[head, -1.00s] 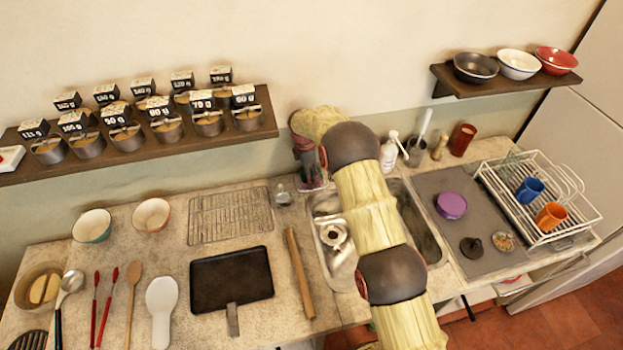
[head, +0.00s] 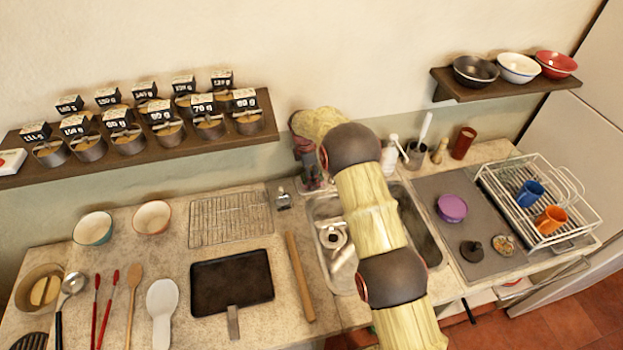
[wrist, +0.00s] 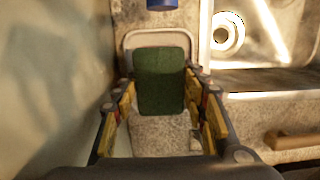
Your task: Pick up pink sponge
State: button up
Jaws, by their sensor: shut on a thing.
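In the wrist view my gripper (wrist: 161,92) has one finger on each side of a sponge (wrist: 160,84). The sponge's dark green face is turned to the camera, with a thin reddish edge along its top. My gripper is shut on it. A pale rounded rim (wrist: 131,40), perhaps a holder, shows behind the sponge; I cannot tell whether they touch. In the head view my gripper (head: 312,176) is at the back of the counter, left of the sink, and my arm hides much of the area.
The sink (head: 325,207) is to the right of my gripper. A wire rack (head: 230,217), small metal item (head: 283,199) and rolling pin (head: 300,275) lie to the left. A soap bottle (head: 390,157) stands behind the sink. The jar shelf (head: 265,125) hangs above left.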

jog(key=shift+s+r, duration=0.25)
jog(key=shift+r, duration=0.1)
jog(key=s, duration=0.3)
jog(key=shift+s+d, duration=0.25)
jog(key=shift+d, duration=0.15)
notch_tip(320, 180, up, 14)
jog(key=shift+w+f, duration=0.1)
jog(key=shift+o, duration=0.9)
jog(key=c, duration=0.5)
